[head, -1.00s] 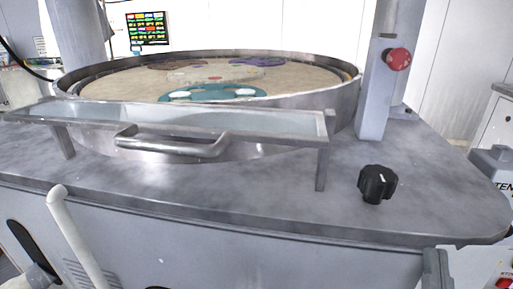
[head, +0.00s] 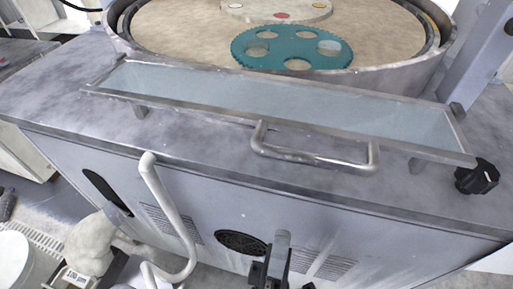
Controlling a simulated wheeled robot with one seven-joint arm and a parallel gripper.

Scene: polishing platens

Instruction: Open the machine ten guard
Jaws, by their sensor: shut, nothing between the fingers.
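The guard (head: 300,106) is a long clear pane in a metal frame, with a bent metal handle (head: 312,158) on its front edge. It lies low, nearly flat, along the front of the round platen (head: 170,30), above the grey worktop on short supports. No machine number is readable on it now. My gripper (head: 281,238) shows at the bottom centre, in front of the machine's front panel and below the handle, apart from it. Its fingers look closed together and hold nothing.
A black knob (head: 476,177) stands on the worktop right of the guard. A pale bent tube (head: 168,205) rises before the front panel (head: 330,228), left of my gripper. A teal carrier disc (head: 291,48) with several holes lies on the platen. A white container (head: 14,262) stands lower left.

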